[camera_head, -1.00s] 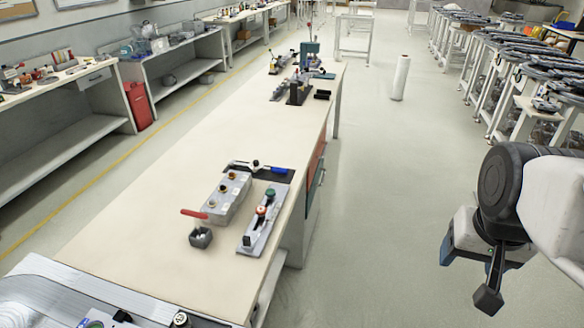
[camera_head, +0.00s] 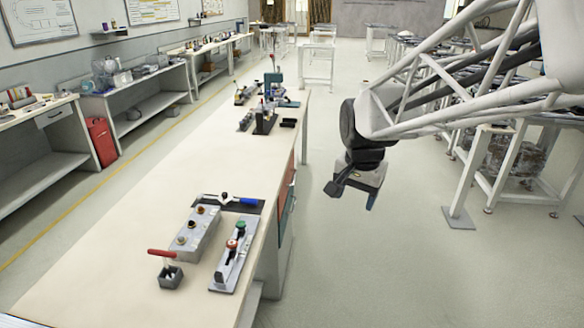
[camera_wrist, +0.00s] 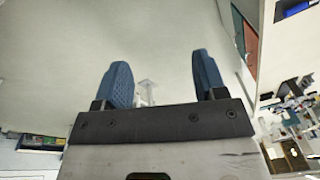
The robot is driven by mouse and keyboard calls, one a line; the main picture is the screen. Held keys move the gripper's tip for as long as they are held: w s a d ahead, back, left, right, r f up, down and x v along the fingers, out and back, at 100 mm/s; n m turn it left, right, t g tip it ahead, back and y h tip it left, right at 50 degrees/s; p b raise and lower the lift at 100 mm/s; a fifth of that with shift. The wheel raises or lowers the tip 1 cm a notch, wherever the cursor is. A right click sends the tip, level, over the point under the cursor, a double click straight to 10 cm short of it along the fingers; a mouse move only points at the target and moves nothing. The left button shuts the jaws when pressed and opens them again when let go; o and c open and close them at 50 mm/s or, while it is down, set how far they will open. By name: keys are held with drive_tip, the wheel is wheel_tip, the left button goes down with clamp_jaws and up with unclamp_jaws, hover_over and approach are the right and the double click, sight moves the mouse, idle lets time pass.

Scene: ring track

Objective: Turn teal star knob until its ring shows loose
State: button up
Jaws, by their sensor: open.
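The knob that looks teal-green (camera_head: 241,227) stands on a pale grey plate (camera_head: 221,283) near the right edge of the long bench. It is small in the head view, so its star shape and what its ring shows cannot be made out. A red-orange knob (camera_head: 231,244) stands on the same plate, nearer the camera. My gripper (camera_head: 353,196) hangs over the aisle, right of the bench and well apart from the knobs. In the wrist view its two blue fingers (camera_wrist: 163,75) are spread with nothing between them; the knob is not identifiable there.
A small dark box with a red handle (camera_head: 171,273) is nearer. A dark mat (camera_head: 247,210) with a blue-handled tool lies behind. The bench middle (camera_head: 215,150) is clear.

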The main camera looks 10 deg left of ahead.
drive_tip(key=w+a+f+m, duration=0.1)
drive_tip(key=w+a+f, duration=0.2)
drive_tip(key=w+a, duration=0.4)
drive_tip(key=m+g, duration=0.2)
drive_tip(key=m, duration=0.3)
hover_over(241, 224)
drive_tip(key=f, duration=1.7)
drive_tip(key=shift+d+f, duration=0.1)
drive_tip(key=shift+d, duration=0.1)
drive_tip(key=shift+a+f, duration=0.2)
drive_tip(key=shift+a, duration=0.05)
drive_tip(key=shift+f, duration=0.1)
drive_tip(key=shift+f, duration=3.8)
drive_tip(key=shift+c, duration=0.2)
